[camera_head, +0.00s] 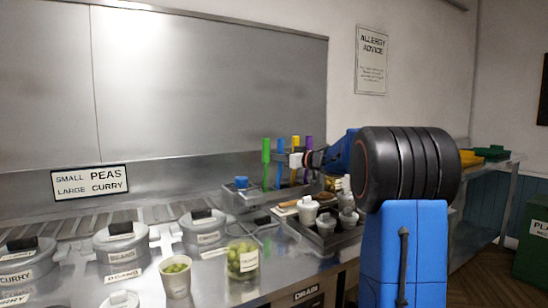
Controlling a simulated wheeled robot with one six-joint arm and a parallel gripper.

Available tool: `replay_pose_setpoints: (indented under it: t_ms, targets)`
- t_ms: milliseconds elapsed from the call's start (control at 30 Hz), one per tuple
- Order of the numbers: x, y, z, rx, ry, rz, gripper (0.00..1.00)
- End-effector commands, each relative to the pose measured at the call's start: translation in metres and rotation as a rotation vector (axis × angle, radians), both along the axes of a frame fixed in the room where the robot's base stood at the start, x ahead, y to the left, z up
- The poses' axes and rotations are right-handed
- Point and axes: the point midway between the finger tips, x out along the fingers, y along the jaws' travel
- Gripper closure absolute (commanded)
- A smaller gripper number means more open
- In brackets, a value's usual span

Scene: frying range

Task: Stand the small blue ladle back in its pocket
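A thin upright blue handle (280,159) shows at the back of the counter, between a tall green handle (266,162) and a yellow one (295,144). A purple handle (308,146) is further right. The handles rise from a grey metal rack (243,198); the bowls and pockets are too small or hidden to tell apart. A short blue piece (241,182) shows at the rack's left end; I cannot tell what it is. My gripper (296,160) is at the handles, its tip beside the blue and overlapping the yellow in view. Whether its fingers are closed is unclear.
Lidded pots line the counter's left, including a labelled one (205,232). A cup of green food (175,276) and a clear jar (243,259) stand in front. A wall stands behind.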

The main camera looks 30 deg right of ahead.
Motion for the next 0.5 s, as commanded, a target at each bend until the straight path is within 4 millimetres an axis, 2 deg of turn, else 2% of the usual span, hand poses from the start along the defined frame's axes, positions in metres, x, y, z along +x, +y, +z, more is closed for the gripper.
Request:
replay_pose_setpoints:
  t_ms: [100,133,200,500]
  targets:
    - [0.0,0.0,-0.0026,0.001,0.0,0.0,1.0]
    - [0.0,0.0,-0.0026,0.001,0.0,0.0,0.74]
    - [0.0001,0.0,-0.0024,0.0,0.0,0.0,0.6]
    - [0.0,0.0,-0.0012,0.0,0.0,0.0,0.6]
